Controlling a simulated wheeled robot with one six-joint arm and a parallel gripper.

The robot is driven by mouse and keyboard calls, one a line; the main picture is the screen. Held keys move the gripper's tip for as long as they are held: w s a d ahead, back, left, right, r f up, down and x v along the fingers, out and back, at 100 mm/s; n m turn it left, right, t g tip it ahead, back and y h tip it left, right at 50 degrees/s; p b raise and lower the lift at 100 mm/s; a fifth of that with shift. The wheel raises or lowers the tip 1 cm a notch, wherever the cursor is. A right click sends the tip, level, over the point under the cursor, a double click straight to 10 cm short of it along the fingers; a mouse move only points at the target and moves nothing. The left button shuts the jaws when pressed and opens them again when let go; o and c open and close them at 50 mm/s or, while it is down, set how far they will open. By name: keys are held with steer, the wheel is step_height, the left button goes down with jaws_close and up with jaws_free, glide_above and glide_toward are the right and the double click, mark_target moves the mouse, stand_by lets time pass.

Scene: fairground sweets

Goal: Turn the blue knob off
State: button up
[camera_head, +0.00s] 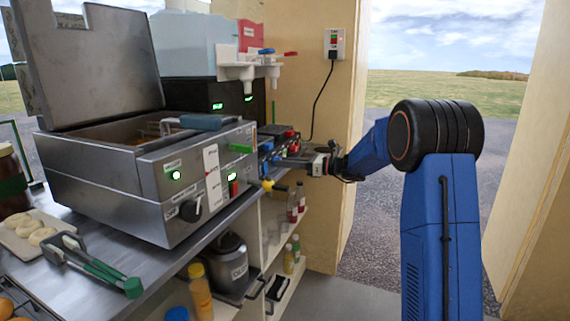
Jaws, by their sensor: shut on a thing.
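The blue knob (266,147) shows as a small blue patch at the right end of the counter equipment, beyond the steel fryer. My gripper (281,161) reaches in from the right, with its fingers pointing left at the knob. It is shut on the knob, but the fingers are small here and hide part of it, so the knob's turn angle cannot be read. A yellow knob (268,184) sits just below the fingers. Red parts (291,135) show just above them.
The steel fryer (120,160) with its raised lid fills the left counter. Green-handled tongs (95,265) lie in front. A drink dispenser with blue and red tap levers (267,51) stands behind. Shelves with bottles (292,208) are below my gripper. The doorway right is open.

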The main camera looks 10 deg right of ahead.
steer(key=shift+s+a+n+t+h, duration=0.1)
steer(key=shift+n+t+h, duration=0.3)
steer(key=shift+n, duration=2.9)
steer(key=shift+s+a+n+t+h, duration=0.1)
steer(key=shift+n+t+h, duration=0.25)
steer(key=shift+n, duration=2.95)
steer(key=shift+s+n+t+h, duration=0.1)
steer(key=shift+n+t+h, duration=0.3)
steer(key=shift+n, duration=2.9)
steer(key=o, duration=1.1)
steer(key=shift+c, duration=0.2)
steer(key=v, duration=1.7)
steer(key=shift+r, duration=0.35)
steer(key=shift+s+d, duration=0.15)
